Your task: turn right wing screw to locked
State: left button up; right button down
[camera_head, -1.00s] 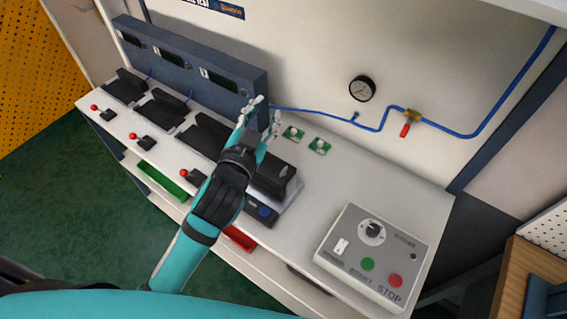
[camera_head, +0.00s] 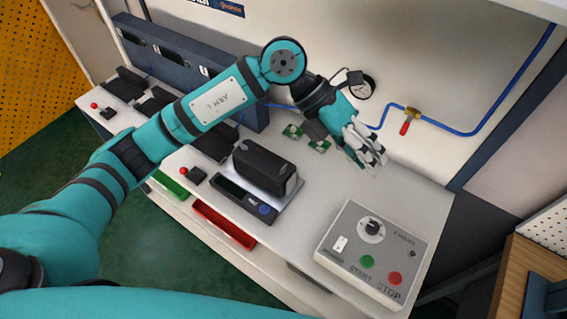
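Two small green plates, each with a pale piece on top, lie on the white bench near the back wall: a left plate (camera_head: 292,131) and a right plate (camera_head: 320,147). The pale pieces are too small for me to tell whether they are wing screws. My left gripper (camera_head: 369,160) is over the bench just right of the right plate and points down to the right. Its fingers look spread with nothing between them. Its dark wrist part hides some of the right plate. My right gripper is out of view.
A grey control box (camera_head: 335,268) with a dial and buttons stands at the right front. A black block (camera_head: 266,168) sits on a scale (camera_head: 240,198). A gauge (camera_head: 368,88) and blue hose (camera_head: 465,135) with a red-handled valve (camera_head: 406,128) are at the back wall.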

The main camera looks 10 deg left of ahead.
pick_arm(q)
jog(key=w+a+f+t+y, duration=0.2)
jog(key=w+a+y, duration=0.3)
jog(key=a, duration=0.4)
jog(key=r+n+y, duration=0.1)
jog(key=n+y, duration=0.1)
jog(key=y, duration=0.2)
send_over(283, 168)
jog(key=shift+t, duration=0.3)
notch_tip(283, 168, down, 16)
jog(key=p, duration=0.5)
jog(key=shift+w, duration=0.1)
jog(key=shift+f, duration=0.5)
grip_shut()
